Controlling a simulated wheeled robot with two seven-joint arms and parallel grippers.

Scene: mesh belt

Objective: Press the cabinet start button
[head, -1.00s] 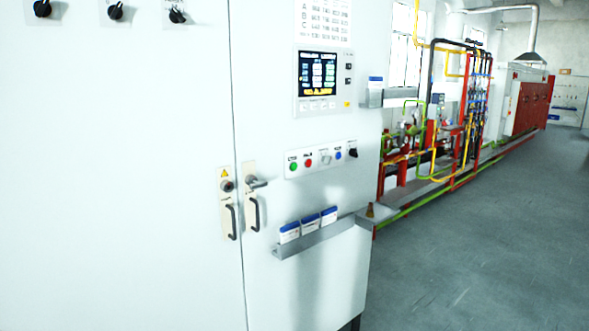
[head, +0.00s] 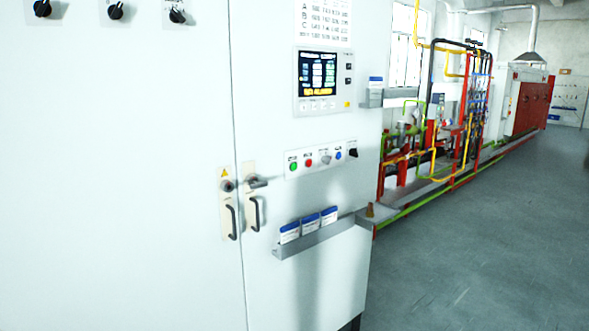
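The white control cabinet (head: 180,100) fills the left and middle of the head view. On its right door is a button strip (head: 320,158) with a green button (head: 294,167) at the left end. To its right are a red button (head: 309,162), a pale one (head: 326,158), a blue one (head: 338,155) and a black knob (head: 353,152). The labels are too small to read, so I cannot tell which is marked start. A lit screen (head: 318,75) sits above the strip. Neither of my grippers is in view.
Two door handles (head: 231,217) (head: 254,213) stick out left of the strip. A grey shelf with cards (head: 320,238) juts out below it. Pipework and red frames (head: 440,140) run along the back right. The grey floor (head: 490,240) at the right is clear.

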